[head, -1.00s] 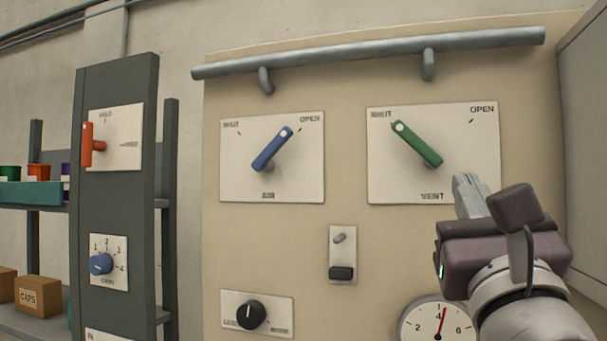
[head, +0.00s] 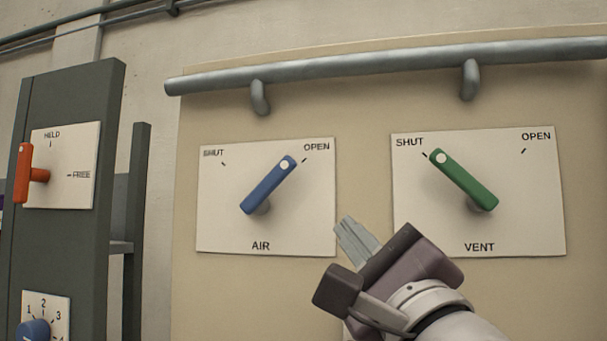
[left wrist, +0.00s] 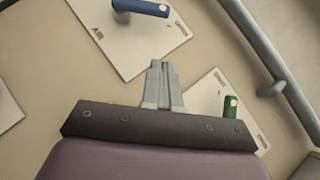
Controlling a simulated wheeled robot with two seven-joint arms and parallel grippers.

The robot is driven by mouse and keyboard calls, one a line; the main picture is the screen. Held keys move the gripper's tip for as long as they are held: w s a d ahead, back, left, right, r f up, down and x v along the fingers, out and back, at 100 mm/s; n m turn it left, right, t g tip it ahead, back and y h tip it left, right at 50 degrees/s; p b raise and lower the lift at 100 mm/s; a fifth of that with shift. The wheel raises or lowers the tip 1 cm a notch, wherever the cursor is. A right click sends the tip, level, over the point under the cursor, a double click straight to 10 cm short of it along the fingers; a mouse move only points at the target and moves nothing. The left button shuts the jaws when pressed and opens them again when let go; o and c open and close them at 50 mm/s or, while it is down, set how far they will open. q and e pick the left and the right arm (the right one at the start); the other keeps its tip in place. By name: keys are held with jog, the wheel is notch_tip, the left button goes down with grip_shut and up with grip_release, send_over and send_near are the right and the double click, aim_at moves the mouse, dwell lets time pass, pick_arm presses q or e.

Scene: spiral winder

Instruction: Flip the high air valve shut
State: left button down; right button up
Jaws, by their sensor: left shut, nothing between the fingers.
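The air valve is a blue lever (head: 268,186) on a white plate (head: 225,230) marked SHUT, OPEN and AIR. Its white-dotted end points up and right at OPEN. In the left wrist view the blue lever (left wrist: 142,7) is at the top, ahead of the fingers and partly cut off. My left gripper (head: 350,233) is shut and empty, with its fingertips just right of the air plate's lower right corner, apart from the lever. The closed fingers also show in the left wrist view (left wrist: 161,68). My right gripper is in neither view.
A green vent lever (head: 463,180) points at SHUT on the plate to the right, close to my gripper. A grey pipe (head: 400,66) runs above both plates. An orange lever (head: 23,174) and a blue knob (head: 33,330) are on a dark post at left.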

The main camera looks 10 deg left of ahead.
aim_at(297, 166)
pick_arm(q)
jog(key=w+a+r+p, duration=0.1)
jog(key=a+r+p, duration=0.1)
jog(key=w+a+r+p, duration=0.2)
jog(key=p, duration=0.1)
jog(key=w+a+r+p, duration=0.2)
jog(key=r, duration=0.1)
jog(key=shift+w+a+r, duration=0.1)
jog(key=shift+w+a, duration=0.05)
jog(key=shift+w, duration=0.2)
